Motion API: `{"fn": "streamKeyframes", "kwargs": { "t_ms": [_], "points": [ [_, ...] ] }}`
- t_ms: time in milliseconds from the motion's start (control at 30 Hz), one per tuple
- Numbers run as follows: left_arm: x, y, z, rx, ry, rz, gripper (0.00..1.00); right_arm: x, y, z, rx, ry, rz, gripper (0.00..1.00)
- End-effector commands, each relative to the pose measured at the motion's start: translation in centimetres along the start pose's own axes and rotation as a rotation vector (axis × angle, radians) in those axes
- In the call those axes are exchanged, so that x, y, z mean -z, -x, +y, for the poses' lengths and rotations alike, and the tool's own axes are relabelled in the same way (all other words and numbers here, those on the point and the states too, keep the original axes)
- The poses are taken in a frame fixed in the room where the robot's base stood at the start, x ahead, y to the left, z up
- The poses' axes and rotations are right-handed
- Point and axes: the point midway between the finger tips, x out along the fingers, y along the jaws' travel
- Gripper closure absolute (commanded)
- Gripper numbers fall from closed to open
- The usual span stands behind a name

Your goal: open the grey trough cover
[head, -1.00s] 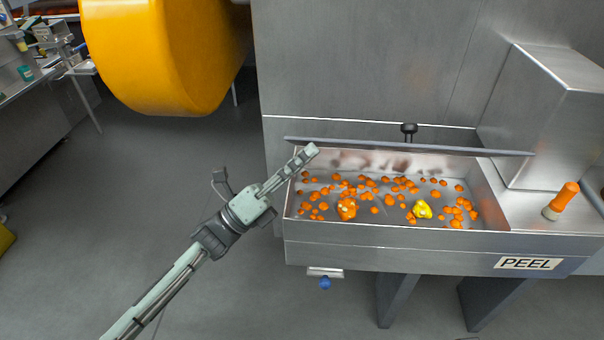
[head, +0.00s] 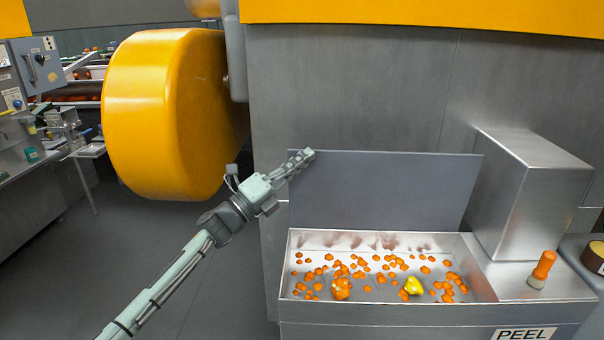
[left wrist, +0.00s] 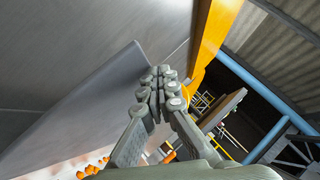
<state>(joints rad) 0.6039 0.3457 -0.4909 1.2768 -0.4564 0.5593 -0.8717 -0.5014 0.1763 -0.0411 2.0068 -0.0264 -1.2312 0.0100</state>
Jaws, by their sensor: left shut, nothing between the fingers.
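The grey trough cover (head: 385,190) stands raised, close to upright, along the back edge of the metal trough (head: 390,312). In the left wrist view the cover (left wrist: 75,115) is a slanted grey panel beside the fingers. My left gripper (head: 308,154) is shut and empty at the cover's upper left corner; I cannot tell whether it touches. Its closed fingers also show in the left wrist view (left wrist: 162,82). The trough is open and holds orange bits of peel (head: 360,268) and a yellow piece (head: 413,286). My right gripper is not in view.
A large yellow drum (head: 160,115) hangs left, behind my left arm. A steel box (head: 530,190) stands right of the cover. An orange-handled object (head: 542,268) stands on the ledge right of the trough. Floor at left is clear.

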Motion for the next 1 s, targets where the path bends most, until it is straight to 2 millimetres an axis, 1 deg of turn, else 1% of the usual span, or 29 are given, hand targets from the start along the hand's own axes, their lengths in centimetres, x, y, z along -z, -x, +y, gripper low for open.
{"fn": "streamKeyframes", "kwargs": {
  "t_ms": [33,67,200,367,1000],
  "points": [
    [-0.6,-0.5,-0.2,-0.017,0.013,-0.001,1.0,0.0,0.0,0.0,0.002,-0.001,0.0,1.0],
    [-0.8,-0.6,-0.1,-0.027,0.023,-0.001,1.0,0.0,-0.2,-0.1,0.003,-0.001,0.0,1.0],
    [-1.3,-1.1,0.4,-0.061,0.058,-0.002,1.0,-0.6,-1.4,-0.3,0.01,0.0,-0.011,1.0],
    [-1.6,-1.4,0.7,-0.08,0.077,-0.001,1.0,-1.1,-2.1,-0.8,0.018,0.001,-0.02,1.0],
    [-1.6,-1.3,0.8,-0.087,0.084,-0.001,1.0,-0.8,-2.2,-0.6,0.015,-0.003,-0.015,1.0]
  ]
}}
